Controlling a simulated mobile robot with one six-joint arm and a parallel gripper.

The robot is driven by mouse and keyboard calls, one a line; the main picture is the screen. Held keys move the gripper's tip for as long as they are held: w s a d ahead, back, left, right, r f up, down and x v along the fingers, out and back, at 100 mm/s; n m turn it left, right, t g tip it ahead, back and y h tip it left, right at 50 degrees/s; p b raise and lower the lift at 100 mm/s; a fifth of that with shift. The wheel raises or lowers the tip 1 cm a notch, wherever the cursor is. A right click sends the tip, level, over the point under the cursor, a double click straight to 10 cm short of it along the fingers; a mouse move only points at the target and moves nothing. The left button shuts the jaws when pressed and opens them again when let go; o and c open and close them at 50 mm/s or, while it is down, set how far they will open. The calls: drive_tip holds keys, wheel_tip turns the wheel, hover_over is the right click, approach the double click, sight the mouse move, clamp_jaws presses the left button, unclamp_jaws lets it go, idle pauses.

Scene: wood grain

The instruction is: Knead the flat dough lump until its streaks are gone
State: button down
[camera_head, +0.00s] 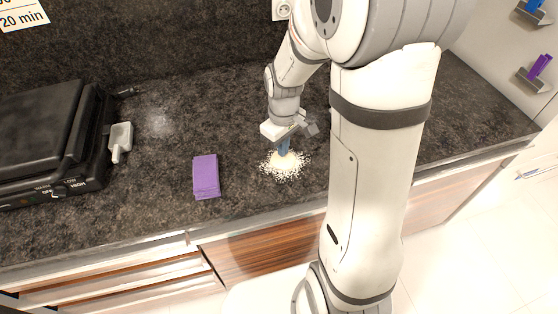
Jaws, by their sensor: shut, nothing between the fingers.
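A pale, cream-coloured patch (275,168) lies on the dark stone counter, with white powder or specks scattered around its edge. It seems to be the dough with flour; its streaks are too small to tell. Part of the patch is hidden behind the fingers.
A folded purple cloth (206,177) lies left of the patch. A black appliance (50,140) stands at the far left, with a small light-grey scraper-like item (121,138) beside it. The counter's front edge (150,246) is near.

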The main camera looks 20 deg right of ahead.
drive_tip(key=shift+f+b, duration=0.75)
drive_tip(key=shift+f, duration=0.15)
drive_tip(key=shift+r, duration=0.15)
idle(0.4)
drive_tip(key=shift+s+f, duration=0.1)
drive_tip(key=shift+f, duration=0.15)
idle(0.6)
drive_tip(key=shift+r+p, duration=0.5)
drive_tip(key=shift+r, duration=0.35)
drive_tip(key=shift+f+b, duration=0.65)
drive_tip(key=shift+f, duration=0.1)
drive_tip(key=shift+r, duration=0.15)
drive_tip(key=shift+f, duration=0.25)
idle(0.8)
